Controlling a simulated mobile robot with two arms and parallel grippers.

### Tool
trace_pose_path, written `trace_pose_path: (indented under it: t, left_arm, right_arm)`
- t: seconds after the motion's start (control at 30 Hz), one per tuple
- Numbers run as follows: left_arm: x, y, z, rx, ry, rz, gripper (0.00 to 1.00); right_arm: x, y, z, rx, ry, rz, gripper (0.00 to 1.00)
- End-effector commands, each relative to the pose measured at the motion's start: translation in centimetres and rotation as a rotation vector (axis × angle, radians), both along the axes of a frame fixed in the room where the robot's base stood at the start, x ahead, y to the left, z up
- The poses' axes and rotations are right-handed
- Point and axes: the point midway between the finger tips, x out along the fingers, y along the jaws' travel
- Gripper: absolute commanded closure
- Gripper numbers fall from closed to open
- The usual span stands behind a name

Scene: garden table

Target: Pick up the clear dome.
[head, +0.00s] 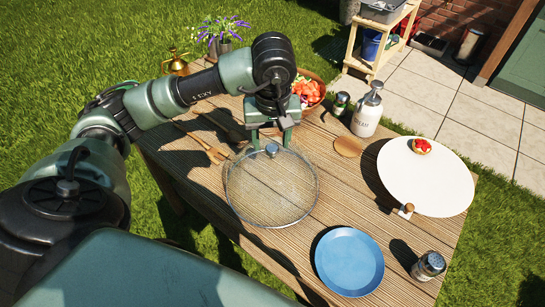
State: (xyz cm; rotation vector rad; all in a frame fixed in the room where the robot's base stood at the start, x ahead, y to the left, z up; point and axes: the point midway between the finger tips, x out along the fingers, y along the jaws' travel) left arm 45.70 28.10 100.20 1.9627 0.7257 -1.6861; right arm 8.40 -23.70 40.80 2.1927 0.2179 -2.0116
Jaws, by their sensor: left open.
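The clear dome (270,188) sits on the wooden table, left of the middle, a see-through round cover with a dark rim. A small grey knob (271,150) shows at its upper edge in the picture. My left gripper (271,139) points down at the knob with its two fingers apart. The knob appears just below or between the fingertips; I cannot tell whether they touch it. My right gripper is not in view.
A blue plate (349,261) and a shaker (429,265) are near the front. A white round board (425,178) bears a small tart (420,146). A white dispenser bottle (367,112), a jar (341,103), a bowl of red food (307,90) and wooden utensils (206,146) stand behind.

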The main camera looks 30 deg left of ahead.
Motion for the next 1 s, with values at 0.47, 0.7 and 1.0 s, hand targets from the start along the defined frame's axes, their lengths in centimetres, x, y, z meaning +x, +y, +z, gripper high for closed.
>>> trace_pose_path:
  t: [0.47, 0.7, 1.0]
  left_arm:
    - [0.4, 0.0, -3.1, -0.001, 0.000, 0.000, 0.49]
    - [0.4, -0.1, -3.1, -0.003, 0.000, 0.000, 1.00]
    - [0.4, -0.1, -3.0, -0.003, 0.000, 0.000, 1.00]
  right_arm:
    - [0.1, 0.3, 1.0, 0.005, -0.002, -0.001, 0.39]
    - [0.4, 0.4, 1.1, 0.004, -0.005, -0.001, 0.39]
    - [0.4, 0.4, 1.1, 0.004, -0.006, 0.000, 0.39]
